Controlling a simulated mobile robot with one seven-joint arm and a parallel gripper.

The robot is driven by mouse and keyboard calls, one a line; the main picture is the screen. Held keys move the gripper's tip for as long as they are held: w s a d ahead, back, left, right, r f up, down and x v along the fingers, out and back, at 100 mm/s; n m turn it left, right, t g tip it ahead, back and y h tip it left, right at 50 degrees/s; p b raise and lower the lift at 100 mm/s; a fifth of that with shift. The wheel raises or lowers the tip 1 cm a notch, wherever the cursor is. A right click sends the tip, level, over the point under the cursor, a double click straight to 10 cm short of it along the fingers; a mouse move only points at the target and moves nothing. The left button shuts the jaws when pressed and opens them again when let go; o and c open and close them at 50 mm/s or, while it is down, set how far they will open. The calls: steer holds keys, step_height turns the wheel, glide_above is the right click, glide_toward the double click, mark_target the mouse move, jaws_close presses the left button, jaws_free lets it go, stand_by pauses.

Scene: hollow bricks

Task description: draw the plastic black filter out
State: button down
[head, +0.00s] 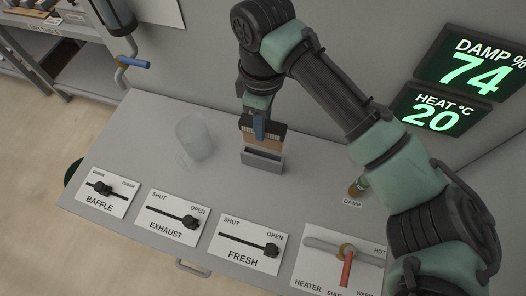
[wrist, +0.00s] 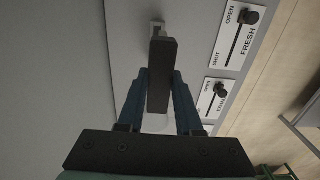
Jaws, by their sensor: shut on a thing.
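The filter (head: 270,144) has a black top edge and a tan body in the head view. It stands upright above a small grey box-shaped holder (head: 263,165) on the table, and I cannot tell whether its lower edge is still inside. My gripper (head: 259,131) comes down from above with its blue fingers shut on the filter's black top. In the wrist view my gripper (wrist: 160,92) has its fingers on either side of the dark filter bar (wrist: 162,65). The holder is mostly hidden behind the filter there.
A clear glass vessel (head: 192,136) stands left of the holder. Sliders labelled baffle (head: 102,190), exhaust (head: 173,216) and fresh (head: 250,242) line the front, with a heater lever (head: 346,268) at right. A small valve (head: 358,187) is marked damp. Displays read damp 74 (head: 474,70) and heat 20 (head: 433,111).

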steer(key=shift+s+r+p, duration=0.3)
steer(key=shift+s+p, duration=0.1)
steer(key=shift+s, duration=0.45)
steer(key=shift+s+r+p, duration=0.3)
steer(key=shift+s+p, duration=0.05)
steer(key=shift+s, duration=0.5)
steer(key=shift+s+r+p, duration=0.3)
steer(key=shift+s+p, duration=0.1)
steer(key=shift+s, duration=0.45)
